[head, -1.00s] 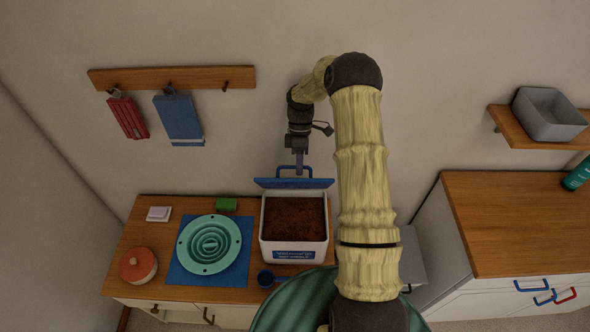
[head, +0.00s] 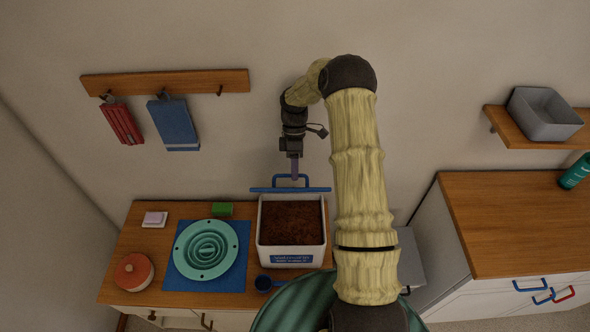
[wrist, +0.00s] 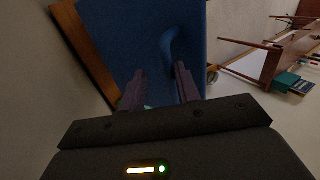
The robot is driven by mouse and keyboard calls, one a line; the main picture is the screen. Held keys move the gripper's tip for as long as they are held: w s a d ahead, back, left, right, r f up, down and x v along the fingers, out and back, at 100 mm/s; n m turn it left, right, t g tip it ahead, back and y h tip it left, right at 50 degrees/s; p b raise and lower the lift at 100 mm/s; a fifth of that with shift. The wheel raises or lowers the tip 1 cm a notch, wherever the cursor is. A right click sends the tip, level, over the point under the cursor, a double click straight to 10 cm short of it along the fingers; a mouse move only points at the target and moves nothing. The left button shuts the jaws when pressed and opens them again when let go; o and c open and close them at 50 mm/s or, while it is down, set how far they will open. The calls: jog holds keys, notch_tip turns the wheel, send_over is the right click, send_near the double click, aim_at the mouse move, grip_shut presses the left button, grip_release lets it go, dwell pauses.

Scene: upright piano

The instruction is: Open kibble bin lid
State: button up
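The white kibble bin (head: 291,259) stands on the wooden counter with brown kibble (head: 291,219) showing inside. Its blue lid (head: 268,190) is raised at the back rim and seen almost edge-on in the head view. A blue loop handle (head: 292,177) stands out from the lid's far side. My gripper (head: 295,176) is at this handle, pointing down. In the wrist view the lid (wrist: 133,30) fills the upper middle, and its handle (wrist: 171,50) is close to the right finger. My two fingers (wrist: 159,72) are apart. I cannot tell whether they touch the handle.
The wall is close behind the lid.

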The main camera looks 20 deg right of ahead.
notch_tip(320, 180, up, 10)
jog(key=b, duration=0.3)
jog(key=shift+a+f, duration=0.25)
jog(key=shift+s, duration=0.1)
jog(key=s+a+r+m+t, duration=0.1)
jog(key=s+a+m+t, duration=0.1)
jog(key=s+m+t, duration=0.2)
jog(key=s+a+r+m+t+h, duration=0.1)
jog(key=s+a+m+t, duration=0.1)
jog(key=s+m, duration=0.8)
jog(key=s+t+b, duration=0.1)
jog(key=s, duration=0.4)
jog(key=shift+s+r+t+h, duration=0.3)
jog(key=shift+s+t, duration=0.05)
jog(key=shift+t, duration=0.05)
grip_shut()
